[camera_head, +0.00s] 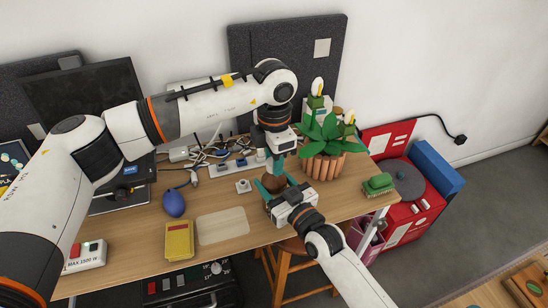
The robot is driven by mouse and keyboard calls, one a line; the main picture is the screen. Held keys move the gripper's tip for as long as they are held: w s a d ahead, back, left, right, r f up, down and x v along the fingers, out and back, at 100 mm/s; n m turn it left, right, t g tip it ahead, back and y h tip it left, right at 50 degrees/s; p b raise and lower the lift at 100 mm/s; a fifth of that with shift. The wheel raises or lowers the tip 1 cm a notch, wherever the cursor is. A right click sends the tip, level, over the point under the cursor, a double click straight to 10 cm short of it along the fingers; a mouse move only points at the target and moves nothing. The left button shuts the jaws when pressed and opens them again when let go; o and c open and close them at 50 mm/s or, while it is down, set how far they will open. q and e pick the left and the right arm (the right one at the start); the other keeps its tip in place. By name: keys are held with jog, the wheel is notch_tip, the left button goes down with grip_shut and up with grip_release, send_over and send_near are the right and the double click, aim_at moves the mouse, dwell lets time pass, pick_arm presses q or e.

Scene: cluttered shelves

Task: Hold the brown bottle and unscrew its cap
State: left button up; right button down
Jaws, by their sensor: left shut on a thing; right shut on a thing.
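The brown bottle (273,184) stands upright near the middle of the table, small and mostly hidden by my grippers. My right gripper (275,187) comes in from the lower right and is shut around the bottle's body. My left gripper (276,163) points straight down over the bottle, with its teal fingers shut at the bottle's top. The cap is hidden between those fingers, and I cannot see whether it is loose.
A yellow box (179,240), a beige board (223,226) and a blue oval object (174,204) lie to the left. A power strip (236,166) and cables lie behind. A green brush (378,184) is at the right edge.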

pick_arm(q)
jog(key=n, duration=0.6)
jog(key=shift+n, duration=0.4)
jog(key=n, duration=1.2)
jog(key=shift+n, duration=0.4)
jog(key=n, duration=0.6)
jog(key=shift+w, duration=0.1)
jog(key=shift+r, duration=0.3)
jog(key=shift+r, duration=0.9)
